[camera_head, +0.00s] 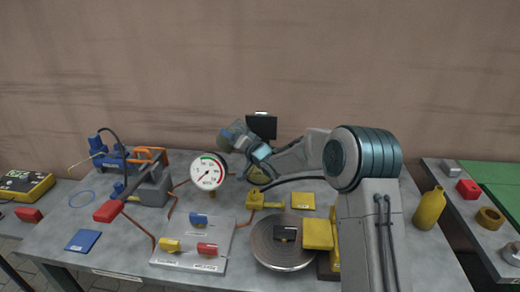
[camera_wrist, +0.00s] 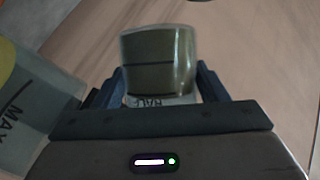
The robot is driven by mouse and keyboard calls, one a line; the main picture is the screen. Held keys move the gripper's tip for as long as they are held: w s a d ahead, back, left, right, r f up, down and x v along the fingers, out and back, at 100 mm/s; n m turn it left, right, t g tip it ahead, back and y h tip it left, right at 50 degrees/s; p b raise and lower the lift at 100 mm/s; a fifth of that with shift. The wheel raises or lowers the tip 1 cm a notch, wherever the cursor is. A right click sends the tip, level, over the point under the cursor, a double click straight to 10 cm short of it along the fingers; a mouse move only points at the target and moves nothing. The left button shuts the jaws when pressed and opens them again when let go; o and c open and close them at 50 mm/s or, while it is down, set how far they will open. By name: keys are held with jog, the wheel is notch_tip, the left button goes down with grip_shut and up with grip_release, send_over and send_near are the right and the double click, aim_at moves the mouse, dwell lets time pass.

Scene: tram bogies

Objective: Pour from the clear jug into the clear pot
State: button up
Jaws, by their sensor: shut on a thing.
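In the wrist view, my gripper (camera_wrist: 158,92) is shut on a see-through vessel (camera_wrist: 158,65), which looks like the clear jug. It has a dark line across it and a label reading HALF near the fingers. I cannot tell how much is in it. A larger clear container marked MAX (camera_wrist: 28,115), which looks like the clear pot, stands at the left edge of that view, partly cut off. The pot is not clear there.
A valve panel (camera_head: 195,242), a round metal plate (camera_head: 283,242) and a yellow bottle (camera_head: 429,208) are on the table (camera_head: 130,225). A vise (camera_head: 153,188) stands at left.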

aim_at(233, 127)
jog(key=shift+r+m, duration=0.25)
jog(key=shift+m, duration=0.15)
jog(key=shift+r, duration=0.35)
jog(key=shift+m+t+y, duration=0.4)
jog(key=shift+m, duration=0.3)
jog(key=shift+r+p, duration=1.65)
jog(key=shift+r, duration=0.75)
jog(key=shift+f, duration=0.35)
jog(key=shift+m+t+y, duration=0.3)
jog(key=shift+m, duration=0.5)
jog(key=shift+f+b, duration=1.8)
jog(key=shift+f, duration=0.4)
jog(key=shift+r, duration=0.1)
jog(key=shift+w+d+r+m+t+p, duration=0.15)
jog(key=shift+d+r+m+p, duration=0.3)
jog(key=shift+r, duration=0.7)
jog(key=shift+w+d+r+m+t+p, duration=0.1)
jog(key=shift+r+m+t+p, duration=0.1)
jog(key=shift+r+p, duration=0.65)
jog(key=shift+w+d+r+m+t+p, duration=0.15)
jog(key=shift+d+r+m+p, duration=0.2)
jog(key=shift+r, duration=1.05)
